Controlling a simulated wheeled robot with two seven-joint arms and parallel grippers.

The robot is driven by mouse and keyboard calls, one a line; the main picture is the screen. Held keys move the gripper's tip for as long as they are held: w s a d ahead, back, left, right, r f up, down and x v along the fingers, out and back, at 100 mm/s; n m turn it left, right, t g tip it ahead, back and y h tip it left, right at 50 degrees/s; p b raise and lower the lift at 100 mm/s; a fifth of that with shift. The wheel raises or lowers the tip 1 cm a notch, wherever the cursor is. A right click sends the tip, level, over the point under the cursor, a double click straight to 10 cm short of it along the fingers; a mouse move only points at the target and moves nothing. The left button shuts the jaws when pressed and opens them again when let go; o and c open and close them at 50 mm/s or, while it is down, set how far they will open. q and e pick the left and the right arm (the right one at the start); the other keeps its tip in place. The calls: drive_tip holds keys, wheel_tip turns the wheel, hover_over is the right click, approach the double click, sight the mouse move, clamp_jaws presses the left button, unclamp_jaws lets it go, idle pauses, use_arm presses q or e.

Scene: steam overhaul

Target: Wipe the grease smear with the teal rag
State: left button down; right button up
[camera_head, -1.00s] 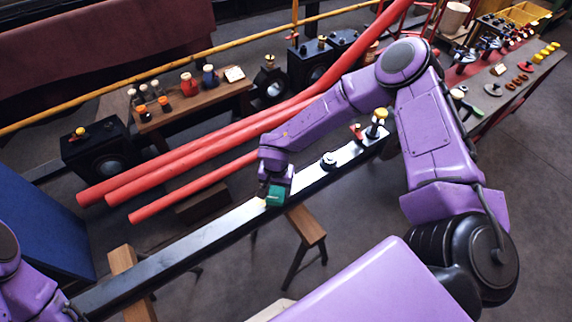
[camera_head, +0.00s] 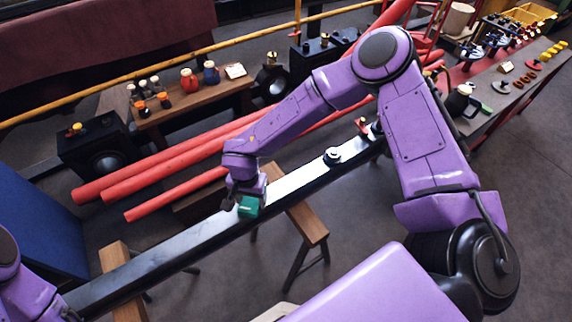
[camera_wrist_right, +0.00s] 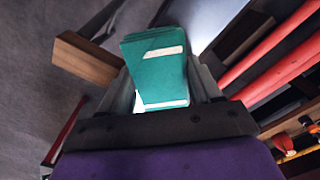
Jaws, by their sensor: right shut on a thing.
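The teal rag (camera_head: 249,207) is a small folded block on the long dark metal bar (camera_head: 165,256). My right gripper (camera_head: 245,199) is shut on the rag and holds it at the bar's top face, around the middle of the bar. In the right wrist view the rag (camera_wrist_right: 158,68) sits between the two fingers of the gripper (camera_wrist_right: 165,85).
Wooden trestles (camera_head: 312,228) hold up the bar. A bench with jars (camera_head: 188,79) stands at the back, and a tool bench (camera_head: 500,95) at the right.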

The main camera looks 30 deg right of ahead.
sight(286, 185)
drive_tip(key=shift+a+f+b, duration=0.15)
drive_tip(key=shift+f+b, duration=0.1)
drive_tip(key=shift+b, duration=0.15)
drive_tip(key=shift+d+r+p, duration=0.4)
drive_tip(key=shift+d+p, duration=0.25)
drive_tip(key=shift+d, duration=0.05)
drive_tip(key=shift+d+p, duration=1.35)
drive_tip(key=shift+d, duration=0.95)
drive_tip(key=shift+w+d+p, duration=0.15)
drive_tip(key=shift+d+p, duration=1.45)
drive_tip(key=shift+d, duration=1.4)
drive_tip(key=shift+d+r+p, duration=0.15)
drive_tip(key=shift+r+p, duration=0.7)
drive_tip(key=shift+r, duration=0.1)
wheel_tip(286, 185, up, 6)
drive_tip(key=p, duration=0.6)
drive_tip(key=shift+f, duration=0.15)
